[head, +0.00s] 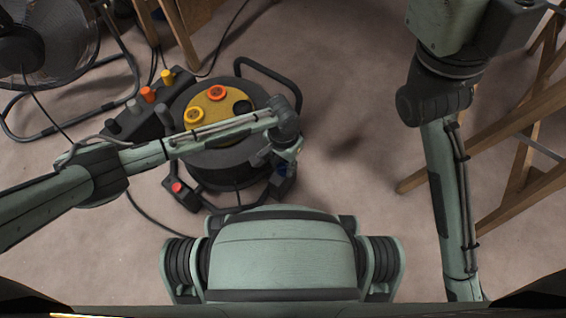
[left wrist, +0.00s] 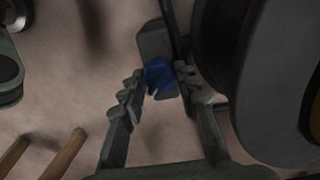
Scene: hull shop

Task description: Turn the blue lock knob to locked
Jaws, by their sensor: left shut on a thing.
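The blue lock knob (left wrist: 158,73) sits on a small grey box (left wrist: 154,41) in the left wrist view. A short pale mark shows on its near edge; I cannot read the setting from it. My left gripper (left wrist: 160,80) has its two fingers on either side of the knob, shut on it. In the head view the left gripper (head: 285,168) reaches down at the right side of the dark drum (head: 228,160), and only a bit of the blue knob (head: 282,170) shows beside it. My right gripper is out of view.
The drum's yellow top carries an orange knob (head: 217,93) and a yellow knob (head: 194,115). A dark box with several knobs (head: 132,122) and a red-knobbed box (head: 182,193) stand near it. A fan (head: 42,45) is far left; wooden trestle legs (head: 480,152) are right.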

